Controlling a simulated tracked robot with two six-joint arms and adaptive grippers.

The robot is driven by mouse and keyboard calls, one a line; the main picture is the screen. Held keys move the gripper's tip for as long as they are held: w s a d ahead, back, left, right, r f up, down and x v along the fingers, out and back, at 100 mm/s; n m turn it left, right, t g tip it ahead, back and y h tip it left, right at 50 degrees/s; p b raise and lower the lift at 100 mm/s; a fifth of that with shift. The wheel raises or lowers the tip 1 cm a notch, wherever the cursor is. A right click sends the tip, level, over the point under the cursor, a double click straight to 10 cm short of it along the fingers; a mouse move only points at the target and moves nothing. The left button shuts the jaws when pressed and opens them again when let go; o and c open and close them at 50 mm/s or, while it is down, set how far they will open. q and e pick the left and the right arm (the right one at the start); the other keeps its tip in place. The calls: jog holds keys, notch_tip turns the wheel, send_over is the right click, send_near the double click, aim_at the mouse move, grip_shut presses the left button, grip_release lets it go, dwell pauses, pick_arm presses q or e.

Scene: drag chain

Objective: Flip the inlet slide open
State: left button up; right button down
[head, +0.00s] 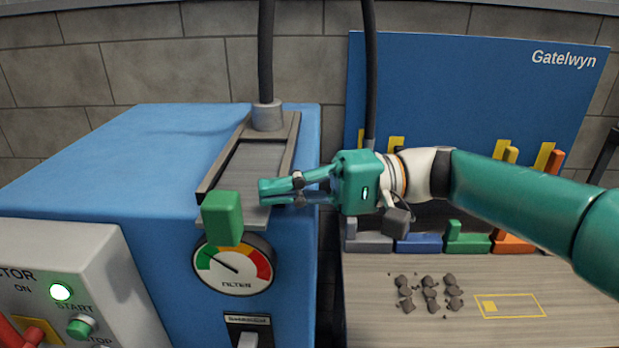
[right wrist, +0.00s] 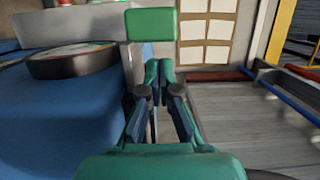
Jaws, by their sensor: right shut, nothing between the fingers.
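The inlet slide (head: 252,165) is a grey plate between two dark rails on top of the blue machine. Its green block handle (head: 222,218) is at the near end, above the gauge. The handle also shows in the right wrist view (right wrist: 151,25), beyond the fingertips. My right gripper (head: 266,191) is shut and empty, over the near right part of the slide, just right of the handle. In the right wrist view its fingertips (right wrist: 159,70) are together. I cannot tell whether they touch the slide. My left gripper is not in view.
A round gauge (head: 233,265) is on the machine's front. A control panel (head: 75,265) with a lit green lamp stands left. A dark hose (head: 266,55) rises from a collar behind the slide. Right are a bench with dark lumps (head: 428,293) and a blue board (head: 450,90).

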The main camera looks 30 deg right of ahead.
aim_at(235, 237)
jog(key=shift+p+x, duration=0.35)
jog(key=shift+x, duration=1.4)
jog(key=shift+s+a+f+b, duration=0.1)
jog(key=shift+s+a+b, duration=0.05)
jog(key=shift+s+b, duration=0.15)
jog(key=s+a+b, duration=0.2)
jog(key=s, duration=0.1)
jog(key=s+a+b, duration=0.1)
jog(key=s, duration=0.1)
jog(key=shift+s+a, duration=0.15)
jog(key=shift+a, duration=0.2)
jog(key=shift+s+a+b, duration=0.1)
jog(key=shift+s+b, duration=0.15)
jog(key=shift+b, duration=0.05)
jog(key=shift+w, duration=0.1)
